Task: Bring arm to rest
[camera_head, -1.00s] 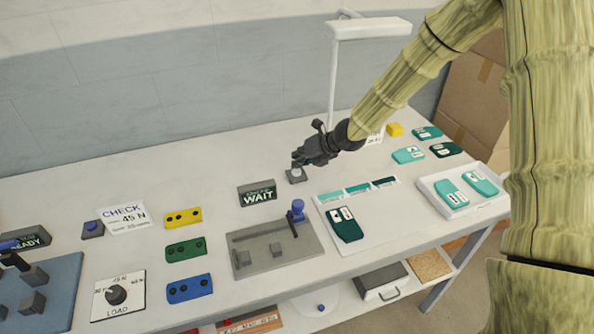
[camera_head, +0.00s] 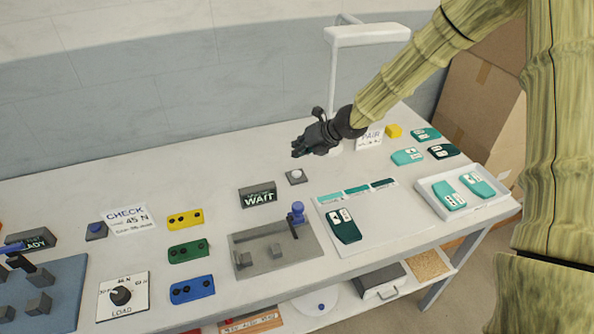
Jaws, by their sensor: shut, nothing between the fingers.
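My gripper (camera_head: 299,150) is dark and shut, with nothing in it. It hangs above the table toward the back, near the foot of the lamp. Below it is a small grey block with a pale round button (camera_head: 296,176); the gripper is apart from it. My arm, with a bamboo-like surface, reaches in from the upper right.
A WAIT sign (camera_head: 258,195) and a grey press fixture (camera_head: 275,250) stand in front. A white lamp (camera_head: 368,35) rises behind. A dark teal piece (camera_head: 343,225) lies on a white mat. A white tray (camera_head: 440,207) holds teal pieces at right. Yellow (camera_head: 185,220), green and blue blocks lie left.

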